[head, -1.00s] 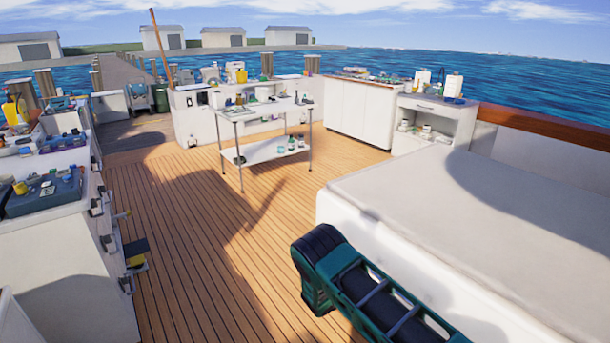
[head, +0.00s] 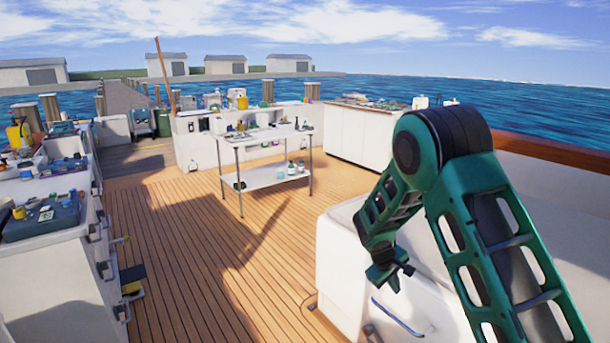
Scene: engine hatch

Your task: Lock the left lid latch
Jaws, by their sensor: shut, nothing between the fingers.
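The white engine hatch (head: 340,262) stands at the right of the head view, largely covered by my raised arm. A blue curved handle (head: 398,317) shows on a white surface below my gripper. A small dark fitting (head: 371,333) sits near the bottom edge of the view; I cannot tell whether it is the left lid latch or how it is set. My gripper (head: 391,276) is shut and empty, pointing down above the blue handle and apart from it. The rest of the lid is hidden behind my arm or out of view.
A white counter (head: 60,275) with tools and open drawers runs along the left. A metal table (head: 265,178) with bottles stands mid-deck. White cabinets (head: 357,137) line the back. The wooden deck (head: 210,265) between counter and hatch is clear.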

